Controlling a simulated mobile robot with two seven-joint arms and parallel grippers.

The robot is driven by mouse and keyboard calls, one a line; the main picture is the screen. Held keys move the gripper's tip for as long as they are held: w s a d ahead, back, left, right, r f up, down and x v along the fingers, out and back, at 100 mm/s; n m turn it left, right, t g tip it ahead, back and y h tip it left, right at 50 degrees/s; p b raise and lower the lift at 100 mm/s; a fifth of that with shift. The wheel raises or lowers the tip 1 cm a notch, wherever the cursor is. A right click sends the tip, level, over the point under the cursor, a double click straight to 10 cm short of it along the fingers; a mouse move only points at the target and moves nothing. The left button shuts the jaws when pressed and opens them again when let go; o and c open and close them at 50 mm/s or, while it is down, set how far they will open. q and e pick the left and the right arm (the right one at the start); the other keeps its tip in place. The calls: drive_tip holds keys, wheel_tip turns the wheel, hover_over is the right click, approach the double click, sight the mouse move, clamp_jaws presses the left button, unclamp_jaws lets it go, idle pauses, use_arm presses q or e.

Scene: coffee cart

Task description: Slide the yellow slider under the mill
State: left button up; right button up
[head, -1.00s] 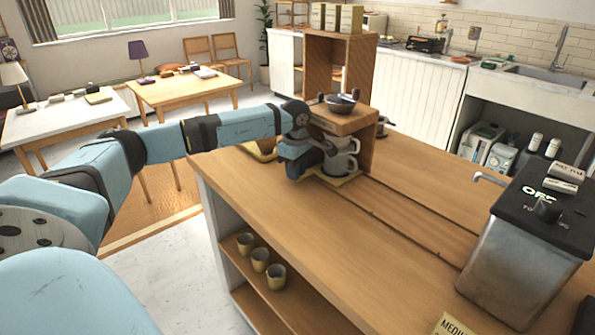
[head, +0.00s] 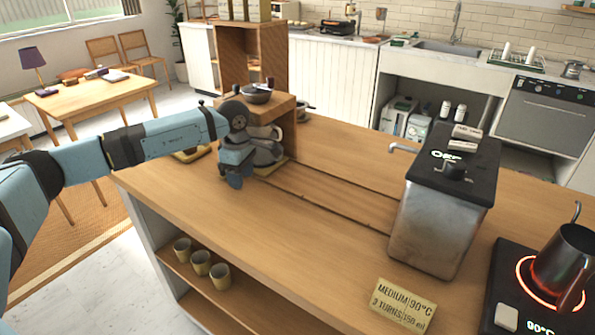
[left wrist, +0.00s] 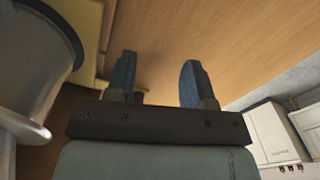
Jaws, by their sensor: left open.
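The mill (head: 277,106) is a wooden block with a dark bowl on top, on the counter left of centre in the head view. The yellow slider (head: 276,166) is a flat plate at the mill's foot, with a grey vessel (head: 268,154) on it. My arm hides part of both. My left gripper (head: 235,181) is beside the slider's near left side, low over the counter. In the left wrist view its fingers (left wrist: 158,78) are apart with nothing seen between them. There the slider's yellow edge (left wrist: 88,45) lies left of the fingers. My right gripper is not in view.
A steel kettle box (head: 440,220) with a black top stands to the right. A yellow card (head: 403,304) and a glowing hot plate with a pot (head: 562,265) are at the front right. Several cups (head: 201,262) sit on a shelf below. The counter's middle is clear.

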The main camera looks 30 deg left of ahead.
use_arm(q)
drive_tip(key=d, duration=0.7)
drive_tip(key=d+p, duration=0.1)
drive_tip(key=d, duration=0.2)
drive_tip(key=shift+s+d+r, duration=0.1)
drive_tip(key=shift+s+d, duration=0.15)
drive_tip(key=shift+s, duration=0.15)
wheel_tip(320, 180, up, 14)
drive_tip(key=p, duration=0.1)
drive_tip(key=s+d+f+h+p, duration=0.1)
drive_tip(key=s+d+f+h, duration=0.1)
drive_tip(key=d, duration=0.3)
drive_tip(key=s+d+f+g+h+p, duration=0.1)
drive_tip(key=d+h, duration=0.1)
drive_tip(key=d, duration=0.3)
drive_tip(key=shift+s+f, duration=0.35)
drive_tip(key=shift+f, duration=0.05)
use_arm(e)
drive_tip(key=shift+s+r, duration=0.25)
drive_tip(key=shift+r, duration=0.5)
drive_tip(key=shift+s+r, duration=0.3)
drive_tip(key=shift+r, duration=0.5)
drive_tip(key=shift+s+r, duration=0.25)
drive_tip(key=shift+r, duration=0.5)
